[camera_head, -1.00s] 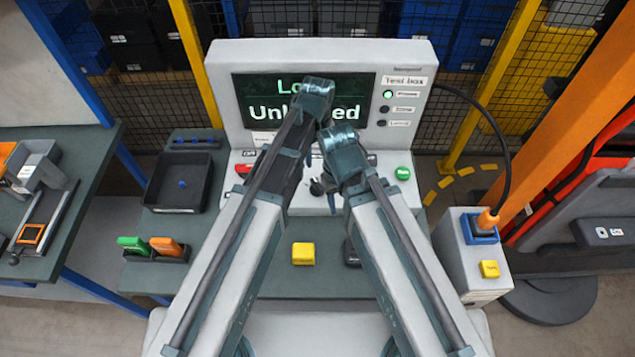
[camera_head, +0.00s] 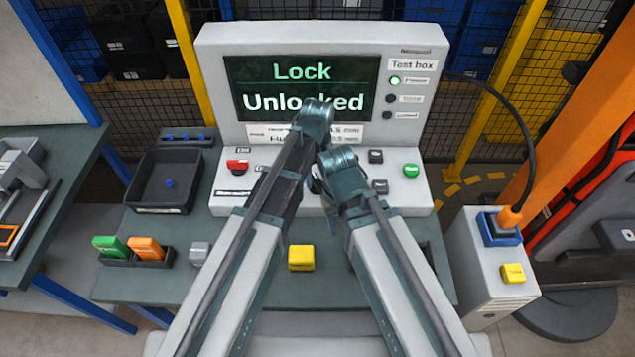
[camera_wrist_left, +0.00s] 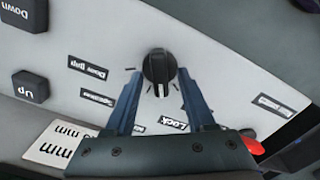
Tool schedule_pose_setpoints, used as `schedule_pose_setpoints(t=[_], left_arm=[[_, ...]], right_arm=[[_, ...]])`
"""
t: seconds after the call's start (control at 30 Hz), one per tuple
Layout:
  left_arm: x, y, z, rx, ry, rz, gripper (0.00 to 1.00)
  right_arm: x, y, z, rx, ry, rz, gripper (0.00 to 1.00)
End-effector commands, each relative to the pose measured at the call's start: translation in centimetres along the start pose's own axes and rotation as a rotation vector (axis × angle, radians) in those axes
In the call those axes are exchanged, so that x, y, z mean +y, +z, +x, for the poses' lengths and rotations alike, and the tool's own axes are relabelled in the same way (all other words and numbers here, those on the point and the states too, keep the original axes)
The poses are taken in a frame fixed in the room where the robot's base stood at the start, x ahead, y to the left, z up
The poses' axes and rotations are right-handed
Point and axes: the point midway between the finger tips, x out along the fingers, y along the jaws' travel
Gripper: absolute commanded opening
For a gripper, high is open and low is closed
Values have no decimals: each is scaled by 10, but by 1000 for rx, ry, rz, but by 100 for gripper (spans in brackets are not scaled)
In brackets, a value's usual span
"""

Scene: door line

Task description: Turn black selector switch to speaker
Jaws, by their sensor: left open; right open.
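The black selector switch (camera_wrist_left: 159,70) is a round knob on the pale panel in the left wrist view, with a light line on its grip pointing roughly up and down the picture. Upside-down labels stand around it, among them Lock (camera_wrist_left: 174,124) and one that seems to read Speaker (camera_wrist_left: 97,98). My left gripper (camera_wrist_left: 157,80) is open, its fingertips on either side of the knob with visible gaps. In the head view the arms hide the knob. My right gripper (camera_head: 338,165) is low over the panel, its fingers hidden behind its wrist.
The test box screen (camera_head: 302,88) reads Lock, Unlocked. A green button (camera_head: 411,170) and a red switch (camera_head: 237,164) flank my arms. A yellow block (camera_head: 301,258), a black tray (camera_head: 168,182) and a grey box with a yellow button (camera_head: 487,262) are nearby.

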Motion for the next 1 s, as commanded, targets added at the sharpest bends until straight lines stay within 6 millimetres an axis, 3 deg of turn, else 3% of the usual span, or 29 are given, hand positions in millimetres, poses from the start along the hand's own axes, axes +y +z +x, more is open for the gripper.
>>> schedule_pose_setpoints(t=[0.27, 0.57, 1.0], left_arm=[[0, 0, 0, 0, 0, 0, 53], [0, 0, 0, 0, 0, 0, 0], [0, 0, 1, 0, 0, 37, 0]], right_arm=[[0, 0, 0, 0, 0, 0, 50], [0, 0, 0, 0, 0, 0, 50], [0, 0, 1, 0, 0, 0, 50]])
